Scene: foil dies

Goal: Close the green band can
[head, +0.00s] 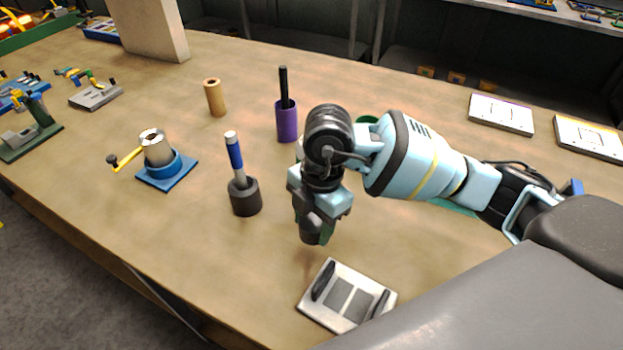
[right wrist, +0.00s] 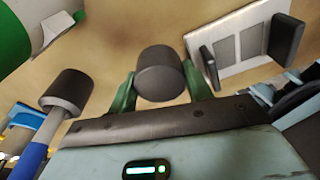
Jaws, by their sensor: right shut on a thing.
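My right gripper (head: 314,222) points down over the middle of the table. Its green fingers (right wrist: 160,95) are shut on a dark grey round piece (right wrist: 160,74), which may be a lid. In the head view the dark piece (head: 313,238) hangs under the fingers, and I cannot tell its exact height above the table. A green-rimmed thing (head: 367,119), likely the green band can, shows behind my right arm, mostly hidden. In the right wrist view a green and white body (right wrist: 18,35) at the top left corner is probably this can; its opening is not clear. My left gripper is not in view.
A white plate with dark upright pads (head: 346,296) lies in front of the gripper. To the left stand a blue-handled tool in a dark cup (head: 245,196), a purple holder (head: 287,122), a wooden cylinder (head: 214,98) and a cranked metal can on a blue base (head: 168,170).

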